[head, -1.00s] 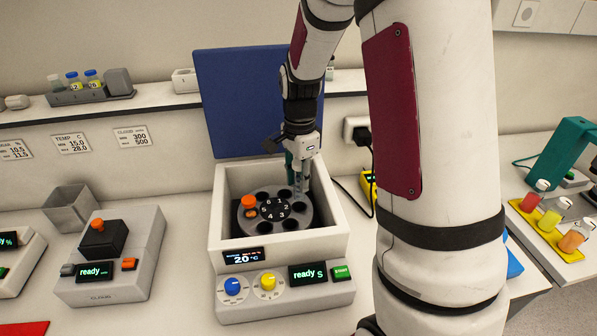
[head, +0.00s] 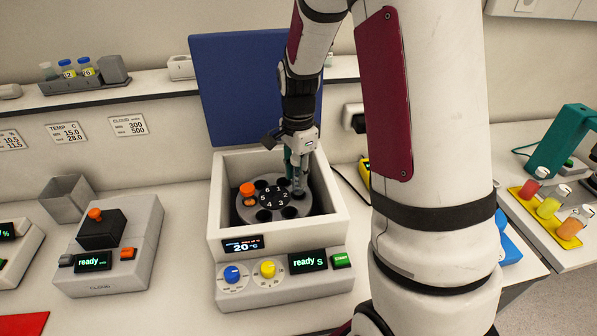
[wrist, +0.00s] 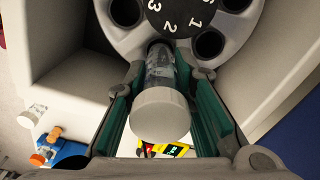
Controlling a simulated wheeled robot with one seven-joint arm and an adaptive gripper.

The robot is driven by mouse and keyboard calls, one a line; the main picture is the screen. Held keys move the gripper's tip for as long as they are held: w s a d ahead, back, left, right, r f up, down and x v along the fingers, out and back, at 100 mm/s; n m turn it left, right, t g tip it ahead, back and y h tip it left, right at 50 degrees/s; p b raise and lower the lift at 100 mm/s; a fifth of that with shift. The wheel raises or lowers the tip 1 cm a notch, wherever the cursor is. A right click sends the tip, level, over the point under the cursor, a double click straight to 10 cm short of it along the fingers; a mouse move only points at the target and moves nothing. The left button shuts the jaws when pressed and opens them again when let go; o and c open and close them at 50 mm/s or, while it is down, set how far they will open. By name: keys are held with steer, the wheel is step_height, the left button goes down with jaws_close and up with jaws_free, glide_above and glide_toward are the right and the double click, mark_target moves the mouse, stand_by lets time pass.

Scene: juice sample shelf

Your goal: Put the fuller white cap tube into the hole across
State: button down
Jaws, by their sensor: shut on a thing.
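My gripper (head: 297,176) is shut on a white-capped tube (wrist: 160,75), a clear tube whose white cap faces the wrist camera. The tube's far end is at a rim hole of the grey rotor (wrist: 187,65), beside the number 2. I cannot tell how deep it sits. In the head view the rotor (head: 252,213) lies inside the white box, with an orange-capped tube (head: 247,189) on its left side near number 5, roughly across from my gripper. Other visible holes look dark and empty. The liquid level is unclear.
The box walls (head: 219,190) stand close around the rotor, with a raised blue lid (head: 230,90) behind. A yellow device (wrist: 163,149) lies beyond the box. A rack of blue-capped tubes (head: 78,70) stands on the shelf. A grey open bin (head: 66,195) is left.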

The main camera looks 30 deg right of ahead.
mark_target(298, 188)
steer(key=shift+f+b, duration=0.65)
steer(key=shift+f, duration=1.85)
stand_by(0.6)
steer(key=shift+r, duration=0.1)
steer(key=shift+r+p, duration=0.9)
steer(key=shift+r, duration=1.4)
steer(key=shift+f+b, duration=0.3)
steer(key=shift+f, duration=1.7)
stand_by(0.5)
